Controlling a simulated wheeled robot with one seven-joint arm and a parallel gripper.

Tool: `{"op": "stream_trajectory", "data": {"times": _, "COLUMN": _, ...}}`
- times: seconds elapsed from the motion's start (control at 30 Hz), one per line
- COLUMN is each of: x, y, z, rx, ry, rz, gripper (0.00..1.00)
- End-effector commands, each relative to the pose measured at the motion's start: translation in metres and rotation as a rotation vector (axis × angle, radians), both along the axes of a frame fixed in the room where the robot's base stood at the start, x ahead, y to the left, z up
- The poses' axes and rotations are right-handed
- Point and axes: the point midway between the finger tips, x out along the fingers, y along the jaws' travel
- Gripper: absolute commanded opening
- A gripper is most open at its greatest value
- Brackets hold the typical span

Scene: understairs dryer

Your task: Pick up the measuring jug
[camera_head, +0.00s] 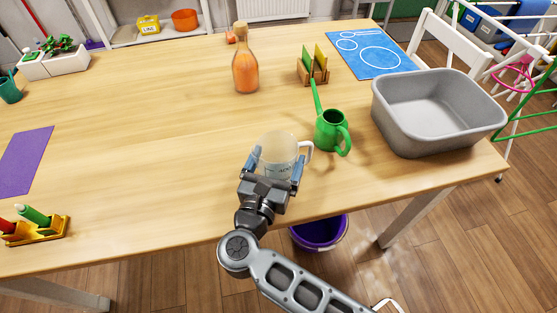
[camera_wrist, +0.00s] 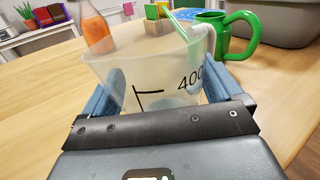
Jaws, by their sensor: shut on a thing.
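The measuring jug (camera_head: 279,150) is a clear, whitish plastic jug with a white handle on its right side. It is near the table's front edge in the head view. In the wrist view the jug (camera_wrist: 150,75) fills the middle, with black markings and "400" on its wall. My gripper (camera_head: 274,168) is shut on the jug, with one blue finger on each side of its body. The jug looks upright. Its base is hidden behind my gripper, so I cannot tell whether it touches the table.
A green watering can (camera_head: 331,131) stands just right of the jug, close to its handle. A grey basin (camera_head: 437,144) is at the right. An orange bottle (camera_head: 245,72) and a wooden holder (camera_head: 313,77) stand farther back.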

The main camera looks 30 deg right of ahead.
Motion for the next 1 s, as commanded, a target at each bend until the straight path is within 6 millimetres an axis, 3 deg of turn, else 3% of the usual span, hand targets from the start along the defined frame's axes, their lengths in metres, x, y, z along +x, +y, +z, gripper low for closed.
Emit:
{"op": "stream_trajectory", "data": {"times": 0.27, "x": 0.0, "y": 0.0, "z": 0.013, "rx": 0.002, "ry": -0.002, "rz": 0.0, "gripper": 0.6}}
{"op": "stream_trajectory", "data": {"times": 0.43, "x": 0.0, "y": 0.0, "z": 0.041, "rx": 0.003, "ry": -0.007, "rz": -0.001, "gripper": 0.6}}
{"op": "stream_trajectory", "data": {"times": 0.8, "x": 0.015, "y": -0.08, "z": 0.088, "rx": 0.0, "ry": -0.003, "rz": -0.005, "gripper": 0.6}}
{"op": "stream_trajectory", "data": {"times": 1.0, "x": 0.02, "y": -0.104, "z": 0.104, "rx": 0.0, "ry": -0.001, "rz": -0.003, "gripper": 0.6}}
